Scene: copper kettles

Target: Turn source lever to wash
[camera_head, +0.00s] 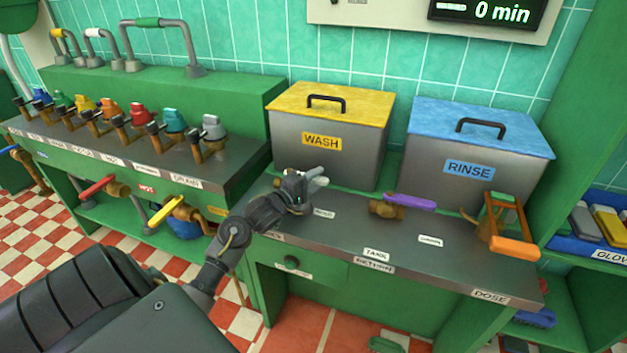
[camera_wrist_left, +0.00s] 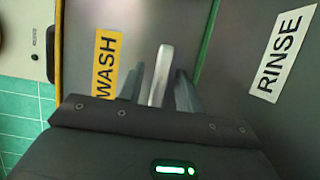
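The source lever appears as a pale grey-white handle (camera_head: 318,182) on the bench in front of the WASH tank (camera_head: 355,155); the small label below it is too small to read surely. My left gripper (camera_head: 300,186) is at this handle and hides its valve body. In the left wrist view the pale handle (camera_wrist_left: 160,75) stands between the two fingers of my left gripper (camera_wrist_left: 160,92), with a narrow gap visible on each side. The yellow WASH label (camera_wrist_left: 105,63) is left of it, the RINSE label (camera_wrist_left: 279,55) right. My right gripper is out of view.
A purple-handled valve (camera_head: 410,202) and an orange-handled valve (camera_head: 514,246) stand to the right on the bench (camera_head: 345,240). The blue-lidded RINSE tank (camera_head: 470,165) is behind them. Several coloured taps (camera_head: 138,115) line the left bench.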

